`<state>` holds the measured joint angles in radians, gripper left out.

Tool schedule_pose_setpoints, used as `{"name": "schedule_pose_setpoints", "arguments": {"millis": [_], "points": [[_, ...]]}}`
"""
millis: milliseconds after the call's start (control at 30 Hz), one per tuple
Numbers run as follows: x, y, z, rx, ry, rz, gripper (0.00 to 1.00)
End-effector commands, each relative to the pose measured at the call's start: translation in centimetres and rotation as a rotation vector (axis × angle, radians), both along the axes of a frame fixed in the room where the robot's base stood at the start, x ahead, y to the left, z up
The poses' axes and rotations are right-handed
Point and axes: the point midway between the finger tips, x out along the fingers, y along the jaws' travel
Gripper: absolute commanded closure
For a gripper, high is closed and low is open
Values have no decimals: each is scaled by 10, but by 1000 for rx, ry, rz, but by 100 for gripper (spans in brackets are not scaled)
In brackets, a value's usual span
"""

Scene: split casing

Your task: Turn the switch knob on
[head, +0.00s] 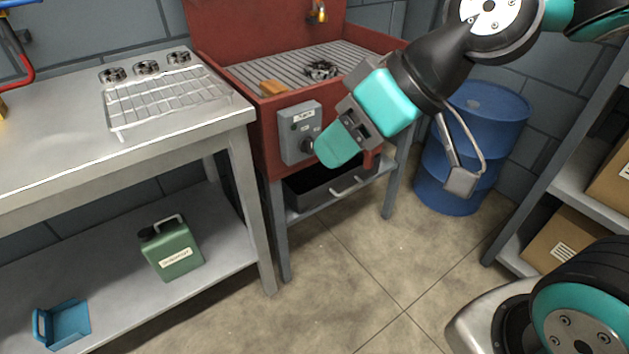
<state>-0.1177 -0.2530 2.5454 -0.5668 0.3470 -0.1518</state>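A grey switch box (299,128) with a small label near its top is mounted on the front of a red parts-washer basin. A dark round knob (307,145) sticks out from its lower right part. My gripper (327,150) has a teal fingertip just right of the knob, and it overlaps the box's right edge in the picture. Only one finger shows clearly. Whether it touches the knob, and how far the fingers are apart, I cannot tell. The direction the knob points is too small to read.
The red basin (268,142) holds a brown block (273,88) and a dark gear-like part (320,69). A metal workbench (55,130) with a wire rack (165,98) stands left. A blue drum (490,120) and shelves with boxes (565,240) are right. The middle floor is clear.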

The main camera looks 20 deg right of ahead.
Motion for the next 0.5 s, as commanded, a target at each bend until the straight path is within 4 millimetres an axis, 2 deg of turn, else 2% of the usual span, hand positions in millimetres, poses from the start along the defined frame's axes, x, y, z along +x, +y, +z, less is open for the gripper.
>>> {"name": "schedule_pose_setpoints", "arguments": {"millis": [33, 267, 500], "points": [[11, -2, -42, 26, -44, -20, 61], [60, -14, -113, 134, -287, -113, 61], [105, -44, -181, 206, -550, -238, 61]]}}
